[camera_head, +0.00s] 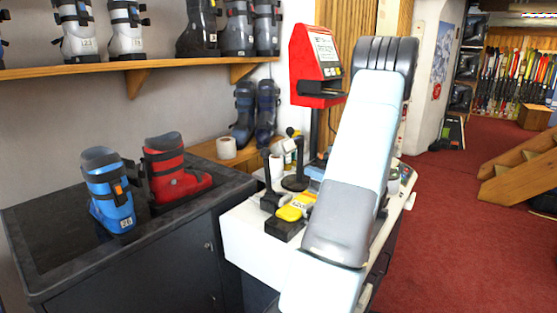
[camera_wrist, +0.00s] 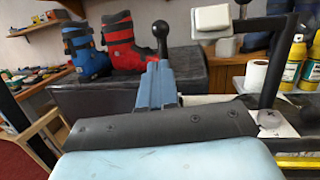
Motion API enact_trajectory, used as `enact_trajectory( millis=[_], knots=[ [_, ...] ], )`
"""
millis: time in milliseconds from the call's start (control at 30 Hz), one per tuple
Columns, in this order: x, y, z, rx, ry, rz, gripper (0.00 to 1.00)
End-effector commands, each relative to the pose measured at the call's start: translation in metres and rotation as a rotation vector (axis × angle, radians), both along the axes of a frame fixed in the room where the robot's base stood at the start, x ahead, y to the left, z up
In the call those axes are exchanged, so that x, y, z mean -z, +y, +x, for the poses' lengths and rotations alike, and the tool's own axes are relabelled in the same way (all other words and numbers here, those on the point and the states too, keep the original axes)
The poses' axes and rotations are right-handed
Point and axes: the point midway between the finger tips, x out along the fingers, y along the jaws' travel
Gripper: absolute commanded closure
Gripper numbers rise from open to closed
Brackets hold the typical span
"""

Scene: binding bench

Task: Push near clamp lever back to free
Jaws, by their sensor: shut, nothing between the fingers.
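In the wrist view a black lever with a round knob (camera_wrist: 160,31) stands upright, just beyond my gripper (camera_wrist: 157,68). My gripper's blue-grey fingers are shut, with nothing between them. They hide the lower part of the lever, and I cannot tell whether they touch it. In the head view a black upright lever (camera_head: 267,172) stands on the left side of the white bench (camera_head: 248,233). I cannot be sure that it is the same lever. My arm covers the bench's middle there and hides my gripper.
A black post (camera_wrist: 271,65) carries a white block (camera_wrist: 211,18) to the right of the lever. A yellow piece (camera_head: 296,206) lies on the bench. Blue (camera_head: 110,190) and red (camera_head: 174,170) boots stand on the dark cabinet (camera_head: 150,261). A red machine (camera_head: 315,60) rises behind the bench.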

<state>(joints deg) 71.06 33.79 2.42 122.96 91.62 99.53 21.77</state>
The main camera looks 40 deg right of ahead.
Motion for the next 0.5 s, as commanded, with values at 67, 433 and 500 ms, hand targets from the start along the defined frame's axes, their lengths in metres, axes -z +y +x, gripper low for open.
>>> enact_trajectory(
  millis=[67,433,500],
  knots=[
    [0.001,0.001,0.000,0.006,-0.012,0.005,1.00],
    [-0.009,0.019,0.042,0.004,-0.014,0.003,1.00],
    [-0.011,0.024,0.053,0.003,-0.015,0.004,1.00]
  ],
)
